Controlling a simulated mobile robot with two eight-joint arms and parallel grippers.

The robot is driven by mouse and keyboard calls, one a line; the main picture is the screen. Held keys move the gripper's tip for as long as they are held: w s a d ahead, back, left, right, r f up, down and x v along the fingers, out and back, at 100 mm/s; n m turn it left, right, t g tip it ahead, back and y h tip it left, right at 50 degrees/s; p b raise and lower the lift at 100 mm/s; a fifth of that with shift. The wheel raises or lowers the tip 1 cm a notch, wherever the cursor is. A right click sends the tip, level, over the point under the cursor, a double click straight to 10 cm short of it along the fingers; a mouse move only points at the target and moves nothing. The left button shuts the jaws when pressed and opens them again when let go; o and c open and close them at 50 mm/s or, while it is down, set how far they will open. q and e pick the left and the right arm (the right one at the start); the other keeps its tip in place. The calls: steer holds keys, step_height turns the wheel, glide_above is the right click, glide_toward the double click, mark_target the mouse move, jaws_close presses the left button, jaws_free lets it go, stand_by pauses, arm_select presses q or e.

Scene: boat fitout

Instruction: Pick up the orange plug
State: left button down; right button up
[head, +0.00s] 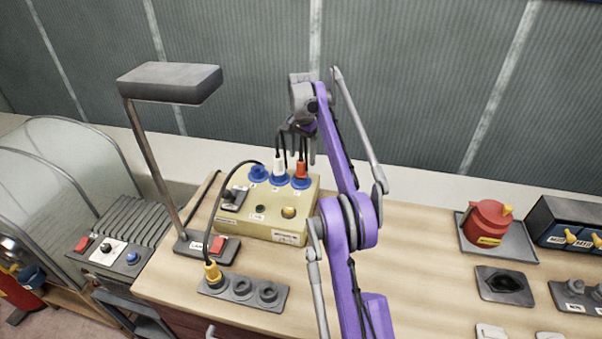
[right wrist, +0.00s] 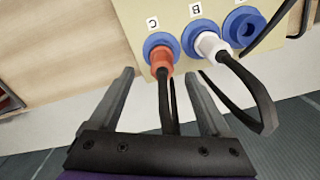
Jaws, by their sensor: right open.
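The orange plug (head: 301,169) sits in a blue socket on top of the beige box (head: 272,236), at the right of a row of sockets. In the right wrist view the orange plug (right wrist: 161,60) is in the blue socket labelled C, with its black cable running down between my fingers. My right gripper (head: 303,140) is behind and above the plug. In the right wrist view my right gripper (right wrist: 163,90) is open, with one finger on each side of the plug and cable, apparently not touching. My left gripper is not in view.
A white plug (head: 278,165) stands in the socket beside the orange one, close to one finger. A desk lamp (head: 168,82) is at the left. A grey socket strip (head: 243,291) holds a yellow plug (head: 212,272). A red jug (head: 487,222) stands at the right.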

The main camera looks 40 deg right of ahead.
mark_target(301, 168)
steer(key=shift+s+f, duration=0.1)
steer(key=shift+f, duration=0.6)
steer(key=f, duration=0.2)
steer(key=f+b, duration=0.1)
steer(key=shift+w+a+f, duration=0.2)
steer(key=shift+w+f, duration=0.05)
steer(key=shift+f, duration=0.15)
steer(key=shift+s+f, duration=0.15)
steer(key=shift+f, duration=0.25)
steer(key=c, duration=0.3)
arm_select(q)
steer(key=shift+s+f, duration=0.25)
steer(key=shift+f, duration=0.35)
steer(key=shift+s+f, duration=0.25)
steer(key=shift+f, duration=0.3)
arm_select(e)
jaws_close()
